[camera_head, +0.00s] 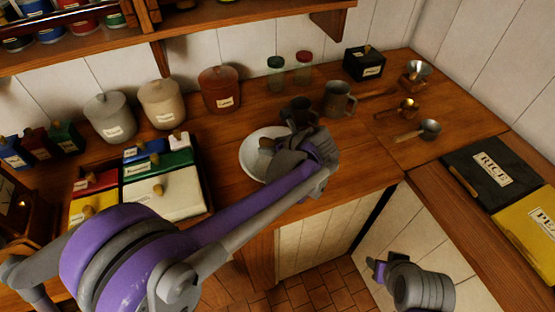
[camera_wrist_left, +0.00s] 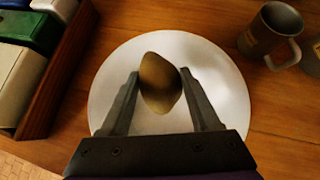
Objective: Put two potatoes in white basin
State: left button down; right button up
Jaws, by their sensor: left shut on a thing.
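The white basin (camera_head: 249,161) is a round white dish on the wooden counter, partly hidden behind my left gripper (camera_head: 268,146) in the head view. In the left wrist view the basin (camera_wrist_left: 225,75) fills the middle. My left gripper (camera_wrist_left: 161,80) is shut on a brown potato (camera_wrist_left: 160,85) and holds it over the basin. I cannot tell how high the potato is above the basin. No second potato can be made out. Part of my right arm's end (camera_head: 400,280) shows at the lower right, away from the counter; its jaws cannot be made out.
A grey mug (camera_head: 338,99) and a dark mug (camera_head: 298,111) stand just behind the basin. A wooden tray of coloured boxes (camera_head: 167,193) is close on its left. Lidded canisters (camera_head: 162,103) line the wall. Clear counter (camera_head: 365,150) lies to the right.

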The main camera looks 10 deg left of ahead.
pick_arm(q)
jog(key=shift+c, duration=0.2)
grip_release()
jog(key=shift+r, duration=0.15)
jog(key=v, duration=1)
jog(key=shift+s+d+r, duration=0.15)
jog(key=shift+s+r, duration=0.05)
